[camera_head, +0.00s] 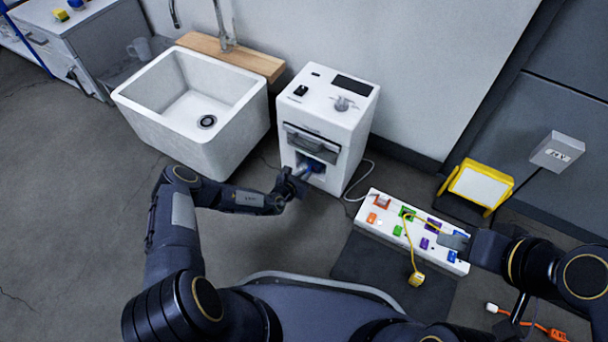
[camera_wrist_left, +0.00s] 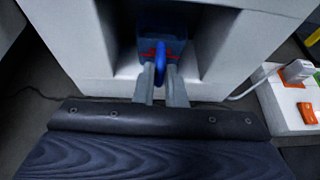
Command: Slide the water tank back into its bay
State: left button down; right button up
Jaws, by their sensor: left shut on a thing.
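The white machine (camera_head: 325,125) stands on the floor against the wall, with an opening low in its front. The blue water tank (camera_head: 308,167) shows at that opening. In the left wrist view the tank (camera_wrist_left: 176,45) sits between the bay's white side walls, with a bright blue handle (camera_wrist_left: 160,62) towards me. My left gripper (camera_head: 299,174) is shut on the tank by this handle; its fingers (camera_wrist_left: 161,84) lie on either side. How deep the tank sits is hard to tell. My right gripper (camera_head: 456,242) is over the right end of a power strip; its finger gap is unclear.
A white sink (camera_head: 150,105) stands left of the machine. The white power strip (camera_head: 385,228), with coloured sockets and a yellow-corded plug (camera_head: 416,279), lies on the right. A yellow-framed box (camera_head: 480,187) stands behind it. Floor left of the machine's front is clear.

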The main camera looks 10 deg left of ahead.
pick_arm(q)
jog(key=shift+f, duration=0.3)
jog(key=c, duration=1.4)
grip_release()
jog(key=s+a+p, duration=0.4)
jog(key=s+p, duration=0.2)
jog(key=s, duration=0.5)
jog(key=shift+s, duration=0.15)
